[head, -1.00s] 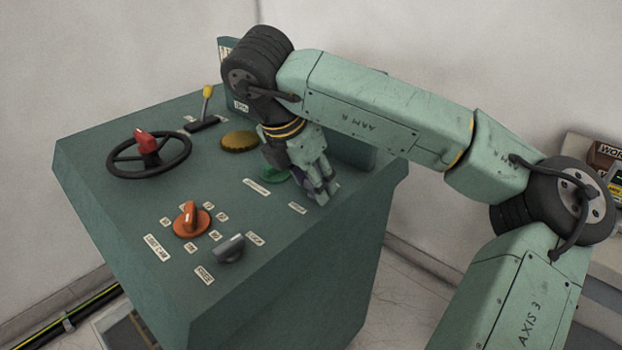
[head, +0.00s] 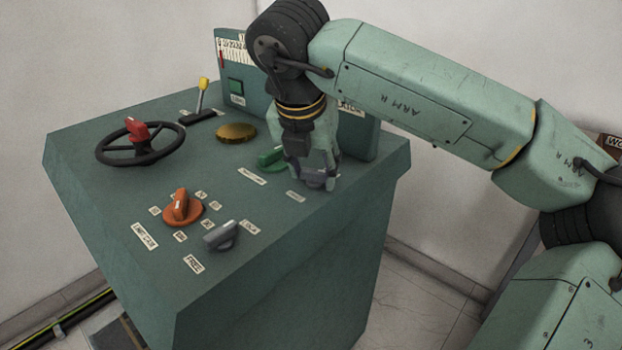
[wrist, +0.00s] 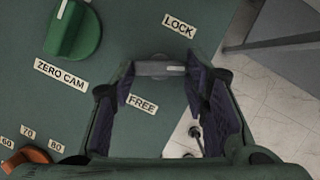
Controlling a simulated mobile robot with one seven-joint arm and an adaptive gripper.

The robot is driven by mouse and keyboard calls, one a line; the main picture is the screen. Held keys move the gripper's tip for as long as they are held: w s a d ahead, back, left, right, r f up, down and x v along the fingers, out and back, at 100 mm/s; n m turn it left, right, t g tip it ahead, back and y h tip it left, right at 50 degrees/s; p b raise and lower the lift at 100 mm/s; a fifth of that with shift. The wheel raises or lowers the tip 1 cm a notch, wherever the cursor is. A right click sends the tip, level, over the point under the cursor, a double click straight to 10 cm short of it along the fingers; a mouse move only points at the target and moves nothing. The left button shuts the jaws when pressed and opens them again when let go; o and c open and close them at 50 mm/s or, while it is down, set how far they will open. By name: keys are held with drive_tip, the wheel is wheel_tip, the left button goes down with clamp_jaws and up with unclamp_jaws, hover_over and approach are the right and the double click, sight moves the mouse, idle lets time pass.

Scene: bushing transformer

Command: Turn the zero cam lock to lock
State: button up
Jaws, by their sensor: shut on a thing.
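The zero cam lock is a small grey knob (wrist: 160,69) with a white mark at its right end in the wrist view. It sits between the LOCK label (wrist: 178,25) and the FREE label (wrist: 142,104). My gripper (head: 318,178) points down over the console's right side in the head view and is shut on this knob, mostly hiding it there. In the wrist view the knob spans between the two fingertips. The green zero cam knob (wrist: 73,30) is beside it at upper left, by the ZERO CAM label (wrist: 61,74); it also shows in the head view (head: 271,158).
An orange knob (head: 182,207) and another grey knob (head: 222,235) stand nearer the console's front. A black handwheel (head: 140,149), a yellow-tipped lever (head: 201,98) and a brass cap (head: 237,133) lie left and behind. An upright panel (head: 236,65) rises at the back.

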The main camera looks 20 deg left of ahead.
drive_tip(key=n, duration=0.1)
drive_tip(key=n+y+b, duration=0.1)
drive_tip(key=n, duration=0.1)
drive_tip(key=shift+d+f, duration=0.1)
drive_tip(key=shift+d, duration=0.1)
drive_tip(key=n, duration=0.1)
drive_tip(key=n+g+y, duration=0.1)
drive_tip(key=n, duration=0.1)
drive_tip(key=shift+w+d+n+b, duration=0.15)
drive_tip(key=shift+n+b, duration=0.15)
drive_tip(key=shift+b, duration=0.05)
drive_tip(key=n+g+y, duration=0.1)
drive_tip(key=n, duration=0.2)
drive_tip(key=shift+w, duration=0.1)
drive_tip(key=shift+w+d+n+g+y+p, duration=0.15)
drive_tip(key=shift+n+g+y+p, duration=0.35)
drive_tip(key=shift+n, duration=1.1)
drive_tip(key=o, duration=1.1)
drive_tip(key=shift+o, duration=0.2)
